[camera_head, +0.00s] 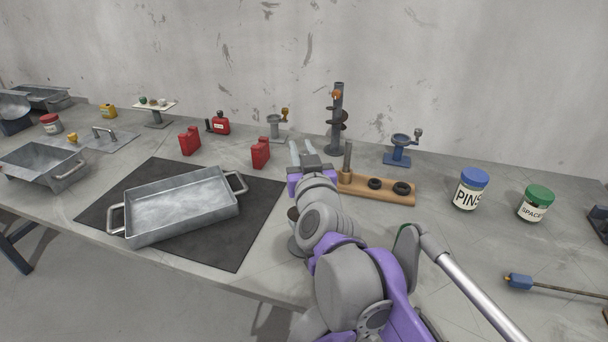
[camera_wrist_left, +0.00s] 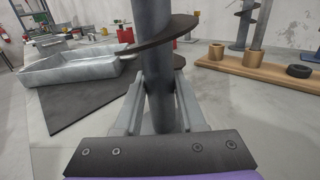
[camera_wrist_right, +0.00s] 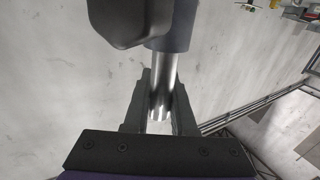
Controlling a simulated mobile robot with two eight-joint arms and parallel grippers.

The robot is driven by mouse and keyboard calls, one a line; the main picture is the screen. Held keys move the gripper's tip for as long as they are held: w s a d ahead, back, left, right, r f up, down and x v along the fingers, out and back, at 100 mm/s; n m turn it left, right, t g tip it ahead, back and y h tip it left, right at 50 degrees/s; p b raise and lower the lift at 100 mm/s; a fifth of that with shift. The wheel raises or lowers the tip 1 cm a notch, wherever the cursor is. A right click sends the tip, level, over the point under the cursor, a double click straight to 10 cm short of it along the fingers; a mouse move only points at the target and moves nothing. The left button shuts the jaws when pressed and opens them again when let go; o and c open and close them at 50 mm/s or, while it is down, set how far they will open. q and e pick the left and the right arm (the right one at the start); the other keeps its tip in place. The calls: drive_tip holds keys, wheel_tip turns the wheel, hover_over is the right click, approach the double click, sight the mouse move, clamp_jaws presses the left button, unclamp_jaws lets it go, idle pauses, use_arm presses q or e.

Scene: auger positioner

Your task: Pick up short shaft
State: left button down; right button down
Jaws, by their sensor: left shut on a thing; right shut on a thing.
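In the left wrist view, my left gripper (camera_wrist_left: 160,118) is shut on an upright grey post (camera_wrist_left: 158,90) with a dark spiral flight (camera_wrist_left: 160,36) above the fingers. In the right wrist view, my right gripper (camera_wrist_right: 162,112) is shut on a bright silver shaft (camera_wrist_right: 162,82). A dark collar (camera_wrist_right: 172,28) and a black rounded end (camera_wrist_right: 125,18) sit above it. In the head view, a silver shaft (camera_head: 475,287) slants out at the lower right. My purple and grey arm covers the middle there, partly hiding a grey base on the table.
A metal tray (camera_head: 185,232) on a dark mat (camera_head: 255,225) fills the left. A wooden rack (camera_head: 395,196) with black rings stands right of centre. Jars with blue (camera_head: 471,190) and green (camera_head: 537,203) lids and a blue-ended tool (camera_head: 520,281) are at right. An auger stand (camera_head: 338,128) is behind.

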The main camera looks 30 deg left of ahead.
wheel_tip(320, 180, up, 10)
idle(0.6)
use_arm(q)
drive_tip(key=shift+c, duration=2.1)
unclamp_jaws()
drive_tip(key=v, duration=1.2)
